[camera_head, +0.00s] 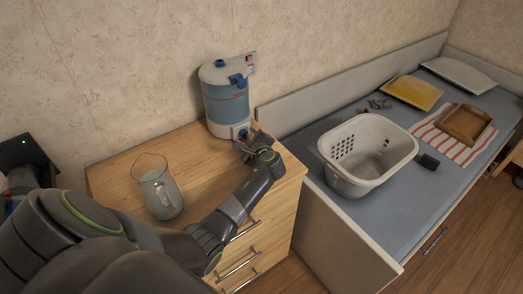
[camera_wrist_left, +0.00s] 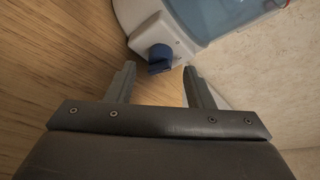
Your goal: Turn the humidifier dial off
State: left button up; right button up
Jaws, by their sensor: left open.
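The humidifier (camera_head: 227,97) is a white and translucent blue tank standing on the wooden dresser against the wall. Its blue dial (camera_wrist_left: 160,57) sits low on the white base and shows in the left wrist view just past the fingertips; in the head view the dial (camera_head: 243,134) is partly behind my gripper. My left gripper (camera_head: 247,139) is at the front of the humidifier base. In the left wrist view my left gripper (camera_wrist_left: 160,75) is open, with its fingers on either side of the dial's line and a small gap before it. My right gripper is not in view.
A glass pitcher (camera_head: 158,188) stands on the dresser top (camera_head: 112,184), left of my arm. To the right, a bed (camera_head: 300,140) holds a white laundry basket (camera_head: 345,182), a wooden tray (camera_head: 463,124), a striped cloth (camera_head: 430,134) and a yellow pillow (camera_head: 412,92).

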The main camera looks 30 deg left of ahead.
pick_arm(q)
jog(key=p+v, duration=0.7)
jog(key=v, duration=0.7)
jog(key=shift+s+d+r, duration=0.15)
jog(key=shift+d, duration=0.05)
jog(key=shift+s+d+p, duration=0.25)
jog(key=shift+d+p, duration=0.05)
jog(key=shift+d, duration=0.05)
